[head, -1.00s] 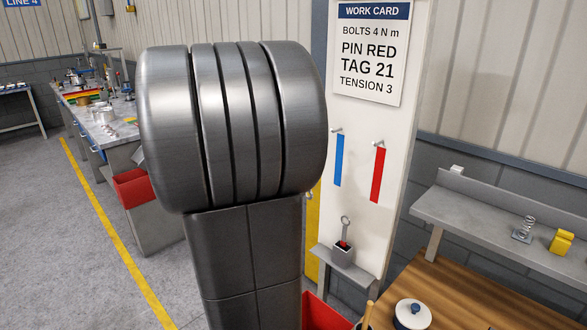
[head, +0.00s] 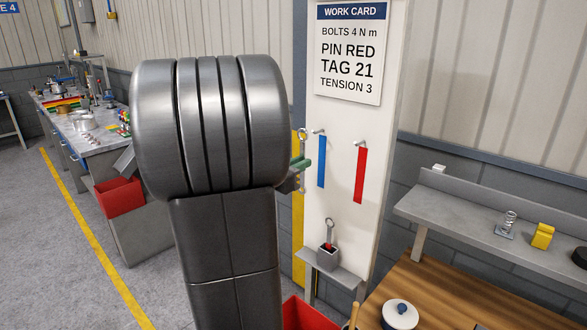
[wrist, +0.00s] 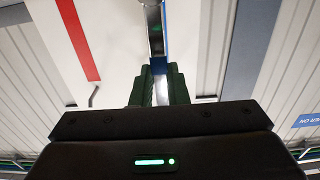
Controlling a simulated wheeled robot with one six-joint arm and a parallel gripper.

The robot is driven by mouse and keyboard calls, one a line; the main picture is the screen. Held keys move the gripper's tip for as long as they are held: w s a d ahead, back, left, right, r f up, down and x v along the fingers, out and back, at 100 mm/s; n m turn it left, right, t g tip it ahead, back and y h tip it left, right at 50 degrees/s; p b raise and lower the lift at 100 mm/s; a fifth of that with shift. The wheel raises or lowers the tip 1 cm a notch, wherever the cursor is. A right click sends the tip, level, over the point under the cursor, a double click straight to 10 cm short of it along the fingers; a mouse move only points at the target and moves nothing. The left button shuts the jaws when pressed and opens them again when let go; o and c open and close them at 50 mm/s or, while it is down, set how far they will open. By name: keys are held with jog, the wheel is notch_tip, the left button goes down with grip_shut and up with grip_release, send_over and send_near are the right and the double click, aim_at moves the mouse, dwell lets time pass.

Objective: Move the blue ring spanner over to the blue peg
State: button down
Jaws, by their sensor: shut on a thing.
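A metallic ring spanner (head: 302,183) is upright in my gripper (head: 301,164), whose green fingers are shut on its shaft. Its ring shows above the fingers, just left of the blue peg (head: 319,131); I cannot tell whether they touch. The blue peg sticks out of the white board above a blue strip (head: 321,162). In the wrist view the spanner's shaft (wrist: 155,32) runs up from the fingers (wrist: 153,86), in front of the blue strip (wrist: 167,30).
A red peg (head: 361,146) with a red strip (head: 360,176) is to the right. Below, a grey holder (head: 328,258) on a small shelf (head: 340,276) holds another ring spanner (head: 329,231). A work card (head: 349,60) hangs above. A wooden bench (head: 440,290) is at lower right.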

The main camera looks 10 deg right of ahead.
aim_at(322, 157)
jog(key=shift+b+x, duration=0.8)
jog(key=shift+x, duration=1.75)
jog(key=shift+w+d+f+p, duration=0.35)
jog(key=shift+d+f+p, duration=0.1)
jog(key=shift+f, duration=0.15)
jog(key=c, duration=1.3)
grip_release()
jog(key=shift+c, duration=0.2)
jog(key=shift+a+f, duration=0.1)
jog(key=b+v, duration=0.2)
jog(key=v, duration=1.1)
jog(key=shift+s+a, duration=0.25)
jog(key=shift+s, duration=0.05)
jog(key=shift+w+d, duration=0.1)
